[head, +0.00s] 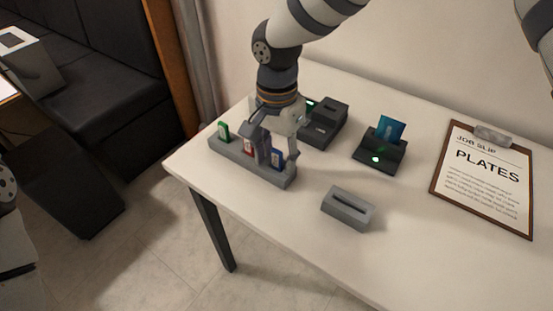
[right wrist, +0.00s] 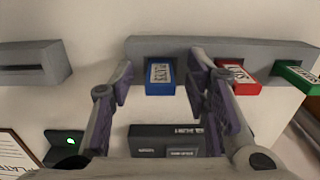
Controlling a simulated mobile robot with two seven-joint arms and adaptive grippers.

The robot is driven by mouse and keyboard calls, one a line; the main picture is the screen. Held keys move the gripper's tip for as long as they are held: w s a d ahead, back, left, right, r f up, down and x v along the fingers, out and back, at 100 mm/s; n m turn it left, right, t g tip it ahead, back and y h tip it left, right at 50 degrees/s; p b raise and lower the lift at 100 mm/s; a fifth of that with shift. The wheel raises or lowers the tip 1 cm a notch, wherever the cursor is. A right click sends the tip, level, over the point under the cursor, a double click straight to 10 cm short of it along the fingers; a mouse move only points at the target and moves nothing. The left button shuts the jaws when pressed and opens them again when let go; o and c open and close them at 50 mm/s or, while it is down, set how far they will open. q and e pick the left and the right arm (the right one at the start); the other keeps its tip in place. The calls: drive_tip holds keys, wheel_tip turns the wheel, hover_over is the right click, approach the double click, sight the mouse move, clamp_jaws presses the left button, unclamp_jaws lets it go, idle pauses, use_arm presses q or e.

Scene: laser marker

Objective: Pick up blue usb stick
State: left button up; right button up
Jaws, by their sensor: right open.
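The blue USB stick (head: 277,158) stands in the right end of a grey rack (head: 237,155) at the table's left edge. In the right wrist view, the blue stick (right wrist: 160,88) sticks out of the rack (right wrist: 220,52) between my finger pads. My right gripper (head: 275,161) is open around the blue stick, with a finger on each side; in the right wrist view (right wrist: 161,70) gaps show on both sides. A red stick (right wrist: 238,84) is in the middle slot, close outside one finger. A green stick (head: 223,130) is at the far end. My left gripper is out of view.
A dark grey device (head: 324,122) stands behind the rack. A reader (head: 380,150) with a green light holds a blue card (head: 390,129). A slotted grey block (head: 348,208) lies in front. A clipboard (head: 487,180) reads PLATES. Table at front right is clear.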

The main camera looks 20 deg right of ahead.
sight(276, 152)
drive_tip(key=c, duration=0.9)
drive_tip(key=shift+r, duration=0.1)
drive_tip(key=shift+w+r, duration=0.1)
drive_tip(key=shift+r, duration=0.2)
drive_tip(key=r, duration=0.3)
drive_tip(key=shift+s+a+r+p, duration=0.1)
drive_tip(key=shift+s+r+p, duration=0.15)
drive_tip(key=shift+r+p, duration=0.1)
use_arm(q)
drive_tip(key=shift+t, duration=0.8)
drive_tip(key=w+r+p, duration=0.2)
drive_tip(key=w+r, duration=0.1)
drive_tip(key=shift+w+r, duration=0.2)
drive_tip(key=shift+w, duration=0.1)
use_arm(e)
drive_tip(key=s+a+r, duration=0.1)
drive_tip(key=s+r, duration=0.1)
drive_tip(key=s, duration=0.2)
drive_tip(key=s+a+r, duration=0.2)
drive_tip(key=s+r, duration=0.1)
drive_tip(key=s, duration=0.1)
drive_tip(key=s+a+r, duration=0.1)
drive_tip(key=s+r, duration=0.2)
drive_tip(key=s, duration=0.2)
drive_tip(key=shift+a+r, duration=0.25)
drive_tip(key=shift+w, duration=0.2)
